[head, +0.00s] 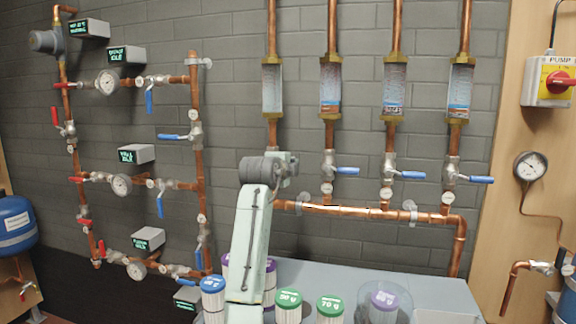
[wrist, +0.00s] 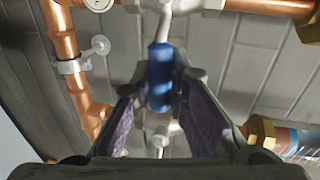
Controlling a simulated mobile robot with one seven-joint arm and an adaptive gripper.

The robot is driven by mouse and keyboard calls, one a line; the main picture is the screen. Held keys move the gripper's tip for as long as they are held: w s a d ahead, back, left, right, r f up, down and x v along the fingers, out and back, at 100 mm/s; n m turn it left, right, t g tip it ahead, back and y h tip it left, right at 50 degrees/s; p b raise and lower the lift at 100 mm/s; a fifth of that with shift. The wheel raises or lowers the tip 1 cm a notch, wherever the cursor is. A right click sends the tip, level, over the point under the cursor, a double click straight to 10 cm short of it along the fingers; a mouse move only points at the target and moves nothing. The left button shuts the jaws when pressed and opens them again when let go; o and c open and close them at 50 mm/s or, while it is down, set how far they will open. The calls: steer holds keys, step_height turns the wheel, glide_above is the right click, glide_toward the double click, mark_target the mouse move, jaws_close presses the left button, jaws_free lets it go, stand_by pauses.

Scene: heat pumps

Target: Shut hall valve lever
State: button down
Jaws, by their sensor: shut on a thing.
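A blue valve lever (wrist: 160,72) on a pale metal stem sits between the two fingers of my gripper (wrist: 161,88) in the wrist view. My gripper is shut on this lever. In the head view my gripper (head: 283,165) is at the leftmost of the glass flow tubes' valves, and it hides that valve and its lever. I cannot read a label on the held lever. The other valves under the tubes have blue levers (head: 347,171) pointing right, sideways across their vertical pipes.
Flow tubes (head: 272,90) hang above a copper manifold (head: 350,211). A left pipe rack (head: 197,150) carries gauges, red and blue levers and small displays, one (head: 136,154) seemingly reading hall. Below, a grey table (head: 340,275) holds several lidded containers (head: 288,300). A pump switch (head: 552,82) is at right.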

steer(key=shift+d+f, duration=0.15)
steer(key=shift+f, duration=0.2)
steer(key=c, duration=1.7)
jaws_free()
steer(key=shift+s+r, duration=0.1)
steer(key=shift+o, duration=0.7)
steer(key=shift+r, duration=0.1)
steer(key=v, duration=1.2)
